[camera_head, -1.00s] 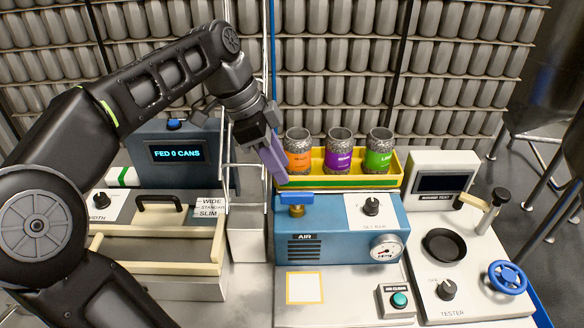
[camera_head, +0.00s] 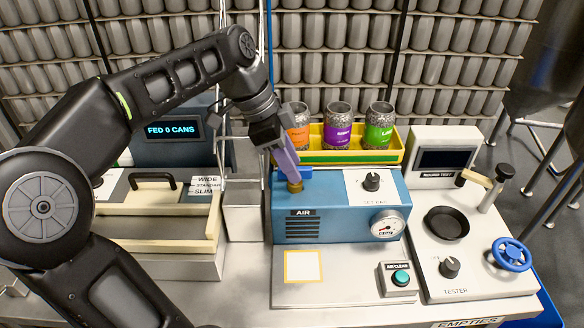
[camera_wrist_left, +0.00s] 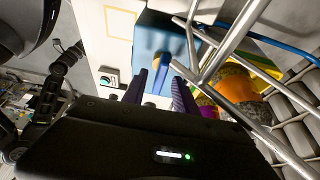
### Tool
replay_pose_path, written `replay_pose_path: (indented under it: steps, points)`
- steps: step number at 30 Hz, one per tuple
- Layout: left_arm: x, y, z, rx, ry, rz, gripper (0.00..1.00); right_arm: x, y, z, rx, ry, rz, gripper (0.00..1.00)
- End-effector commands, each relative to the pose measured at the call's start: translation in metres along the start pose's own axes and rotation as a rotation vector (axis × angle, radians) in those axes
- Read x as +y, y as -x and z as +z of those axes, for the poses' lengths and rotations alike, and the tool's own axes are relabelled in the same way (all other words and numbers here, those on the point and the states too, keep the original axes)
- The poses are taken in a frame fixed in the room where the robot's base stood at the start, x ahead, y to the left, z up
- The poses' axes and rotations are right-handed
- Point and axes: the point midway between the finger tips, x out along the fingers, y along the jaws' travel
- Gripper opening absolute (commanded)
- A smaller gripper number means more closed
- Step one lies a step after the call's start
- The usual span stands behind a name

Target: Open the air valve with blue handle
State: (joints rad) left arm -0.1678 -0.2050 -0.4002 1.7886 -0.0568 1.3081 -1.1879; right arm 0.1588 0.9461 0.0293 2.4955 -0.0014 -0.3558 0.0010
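The air valve's blue handle (camera_head: 302,173) sits on a brass stem (camera_head: 295,187) on top of the blue AIR box (camera_head: 330,222). Part of the handle is hidden by my left gripper (camera_head: 293,178), whose purple fingers point down at it. In the left wrist view the two fingers (camera_wrist_left: 160,92) are spread apart with the blue box beyond them. Whether they touch the handle is unclear. My right gripper is not in view.
A yellow tray (camera_head: 360,157) with several labelled cans stands behind the box. Metal rods (camera_head: 224,165) rise close to its left. A gauge (camera_head: 387,225) and a dial (camera_head: 371,181) are on the box. The tester (camera_head: 470,270) stands right.

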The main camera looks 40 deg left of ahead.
Motion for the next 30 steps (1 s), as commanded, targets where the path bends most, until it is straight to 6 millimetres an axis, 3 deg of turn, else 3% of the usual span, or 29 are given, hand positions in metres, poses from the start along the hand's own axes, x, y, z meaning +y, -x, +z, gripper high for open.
replay_pose_path:
  steps: [11, 23, 30]
  points:
    - [0.0, -0.0074, -0.0001, 0.0, 0.0, 0.0, 0.35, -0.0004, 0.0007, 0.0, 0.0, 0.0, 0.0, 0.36]
    - [0.0, -0.0072, 0.0, 0.0, 0.0, 0.0, 0.02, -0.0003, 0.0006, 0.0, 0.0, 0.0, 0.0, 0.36]
    - [0.0, -0.0071, 0.0001, 0.0, 0.0, 0.0, 0.0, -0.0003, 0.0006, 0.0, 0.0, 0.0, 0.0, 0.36]
